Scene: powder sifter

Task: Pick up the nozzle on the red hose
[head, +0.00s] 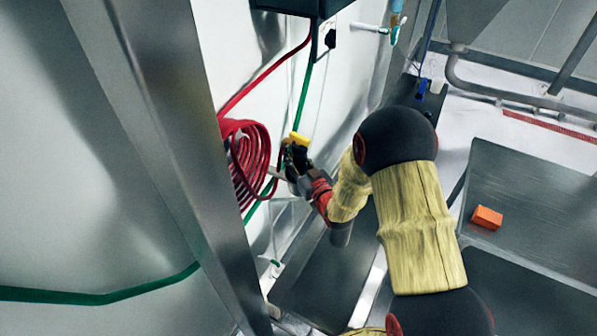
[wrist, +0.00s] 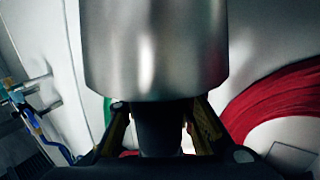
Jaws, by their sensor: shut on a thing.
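The red hose (head: 247,160) hangs coiled on the white wall in the head view, and its red coils also fill the right side of the wrist view (wrist: 275,95). My gripper (head: 293,158) is beside the coil, on its right. In the wrist view my gripper (wrist: 160,130) has its two fingers on either side of a dark, round piece, which I take to be the nozzle (wrist: 157,122). A wide silver cylinder (wrist: 155,50) sits just beyond it, apparently joined to it. The nozzle is largely hidden by my gripper in the head view.
A steel post (head: 165,150) stands left of the coil. A green hose (head: 110,297) runs along the wall behind. A dark box (head: 300,7) is above. An orange block (head: 487,217) lies on a metal table (head: 530,195) at right.

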